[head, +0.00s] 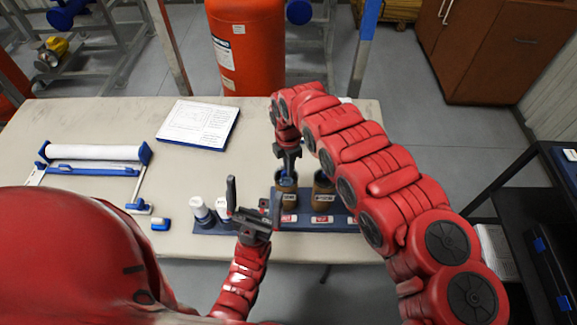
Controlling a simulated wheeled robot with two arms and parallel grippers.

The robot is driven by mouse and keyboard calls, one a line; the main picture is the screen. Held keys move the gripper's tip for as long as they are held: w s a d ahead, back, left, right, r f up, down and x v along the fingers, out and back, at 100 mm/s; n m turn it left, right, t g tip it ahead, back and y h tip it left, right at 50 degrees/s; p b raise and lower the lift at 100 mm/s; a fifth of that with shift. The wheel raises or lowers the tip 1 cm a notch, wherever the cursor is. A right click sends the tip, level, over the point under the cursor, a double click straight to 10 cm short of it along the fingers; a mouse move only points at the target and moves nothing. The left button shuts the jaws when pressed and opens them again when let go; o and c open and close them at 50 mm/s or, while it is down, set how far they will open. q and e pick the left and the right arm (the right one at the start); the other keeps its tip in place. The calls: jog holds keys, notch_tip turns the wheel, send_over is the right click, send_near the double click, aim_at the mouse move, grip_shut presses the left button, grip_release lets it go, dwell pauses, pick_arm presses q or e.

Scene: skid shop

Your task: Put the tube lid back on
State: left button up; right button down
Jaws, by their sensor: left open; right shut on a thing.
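Two brown tubes with white labels, a left one (286,200) and a right one (322,191), stand upright in a blue rack (345,223) at the table's front edge. My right gripper (288,168) points down over the left brown tube and is shut on a small blue lid (287,181). The lid is at the tube's mouth; I cannot tell whether it is seated. My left gripper (253,207) is open, in front of the rack's left part, with nothing seen between its fingers. My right arm hides the rack's right end.
White-capped bottles (199,209) stand at the rack's left end. A small blue-and-white item (160,224), a roll holder (95,153) and a clipboard (199,124) lie on the table (262,120). An orange cylinder (247,50) stands behind. A dark shelf (520,190) is at right.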

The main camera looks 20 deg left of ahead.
jog(key=shift+f+b, duration=0.2)
jog(key=shift+b, duration=0.3)
dwell(0.9)
dwell(0.4)
jog(key=shift+c, duration=1.8)
grip_release()
jog(key=shift+r, duration=0.1)
jog(key=shift+r+p, duration=1.8)
jog(key=shift+r, duration=1.7)
grip_shut()
